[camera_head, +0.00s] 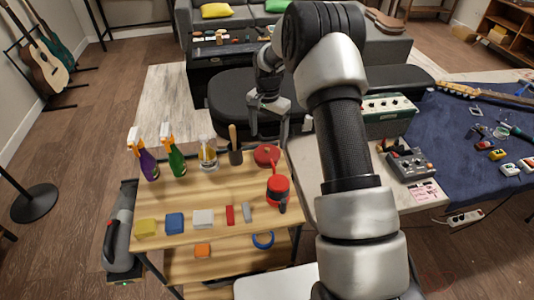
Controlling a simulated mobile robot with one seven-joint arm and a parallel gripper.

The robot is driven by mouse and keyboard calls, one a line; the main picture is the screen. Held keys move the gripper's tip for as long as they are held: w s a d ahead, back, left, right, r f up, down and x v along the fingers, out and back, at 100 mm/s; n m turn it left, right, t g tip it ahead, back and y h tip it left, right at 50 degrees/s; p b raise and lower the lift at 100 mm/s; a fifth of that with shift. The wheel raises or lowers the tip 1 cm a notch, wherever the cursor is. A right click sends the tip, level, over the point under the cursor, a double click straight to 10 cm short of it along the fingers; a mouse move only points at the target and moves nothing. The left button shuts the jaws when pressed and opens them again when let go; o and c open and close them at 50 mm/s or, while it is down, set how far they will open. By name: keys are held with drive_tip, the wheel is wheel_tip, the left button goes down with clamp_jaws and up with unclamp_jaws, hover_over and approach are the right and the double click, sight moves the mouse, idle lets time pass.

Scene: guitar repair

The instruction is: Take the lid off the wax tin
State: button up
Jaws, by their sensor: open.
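A low, round red tin (266,154), which looks like the wax tin, sits at the back right of the wooden cart top (190,226). Its top looks red; I cannot make out the seam between lid and tin. My gripper (268,136) is open, fingers pointing down, just behind and above the red tin. One finger shows on each side, with nothing visible between them. I cannot tell whether a finger touches the tin.
A red container (278,187) with a dark part stands just in front of the tin. A dark-headed tool (235,155), a jar (208,153) and two spray bottles (175,160) stand to the left. Small blocks line the front. The workbench (318,160) is at right.

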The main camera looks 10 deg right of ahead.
sight(267, 149)
drive_tip(key=f, duration=0.5)
drive_tip(key=shift+a+f, duration=0.2)
drive_tip(key=shift+f, duration=0.15)
drive_tip(key=shift+s, duration=0.1)
drive_tip(key=c, duration=1.7)
clamp_jaws()
drive_tip(key=shift+f, duration=0.1)
